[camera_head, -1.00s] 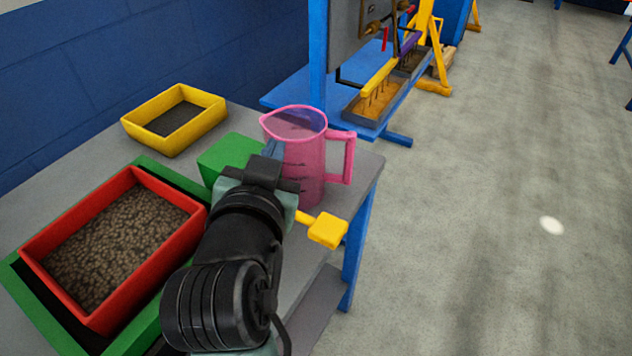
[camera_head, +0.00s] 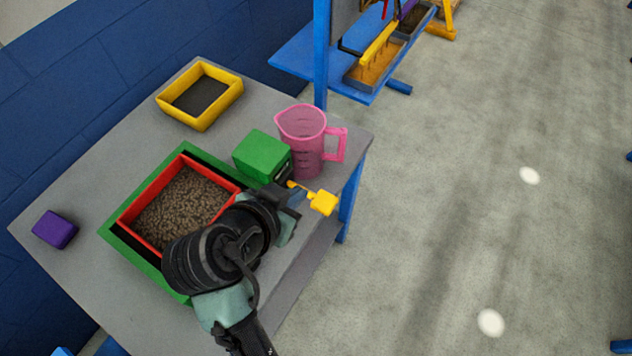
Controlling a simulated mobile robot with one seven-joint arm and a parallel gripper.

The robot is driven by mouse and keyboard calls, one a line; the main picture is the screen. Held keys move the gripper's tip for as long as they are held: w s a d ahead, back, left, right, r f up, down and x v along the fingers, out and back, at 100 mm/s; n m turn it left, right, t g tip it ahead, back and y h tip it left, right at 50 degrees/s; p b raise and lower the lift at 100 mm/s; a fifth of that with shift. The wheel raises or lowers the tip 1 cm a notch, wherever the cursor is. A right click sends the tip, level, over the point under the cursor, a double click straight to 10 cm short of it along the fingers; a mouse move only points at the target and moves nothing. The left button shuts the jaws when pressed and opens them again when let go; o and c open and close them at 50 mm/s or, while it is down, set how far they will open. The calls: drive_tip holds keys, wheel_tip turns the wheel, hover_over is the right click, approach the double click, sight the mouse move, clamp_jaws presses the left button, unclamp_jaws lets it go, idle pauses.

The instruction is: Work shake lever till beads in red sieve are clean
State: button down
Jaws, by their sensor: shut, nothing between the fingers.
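The red sieve (camera_head: 133,217) sits inside a green frame (camera_head: 112,240) on the grey table and is full of brown, dirty-looking beads (camera_head: 185,207). A green box (camera_head: 262,154) stands beside the frame's far right corner. The shake lever, with a yellow knob (camera_head: 324,202), sticks out to the right near that box. My gripper (camera_head: 296,194) is shut and empty, close to the lever's inner end. My arm hides the near right part of the sieve and frame. I cannot tell whether the gripper touches the lever.
A pink jug (camera_head: 303,150) stands behind the lever near the table's right edge. A yellow tray (camera_head: 228,101) is at the back and a purple block (camera_head: 55,230) at the left.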

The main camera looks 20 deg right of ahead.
drive_tip(key=shift+s+r+g+p, duration=0.3)
drive_tip(key=shift+s+p, duration=0.15)
drive_tip(key=shift+s, duration=0.1)
drive_tip(key=shift+s+r+g+p, duration=0.25)
drive_tip(key=shift+s+p, duration=0.15)
drive_tip(key=shift+s, duration=0.15)
hover_over(328, 197)
drive_tip(key=s+a, duration=0.2)
wheel_tip(328, 197, down, 7)
drive_tip(key=shift+a+r+p, duration=0.1)
drive_tip(key=shift+a+p, duration=0.05)
drive_tip(key=shift+p, duration=0.3)
wheel_tip(328, 197, down, 3)
drive_tip(key=shift+f, duration=0.2)
drive_tip(key=shift+w+f, duration=0.1)
drive_tip(key=shift+f, duration=0.35)
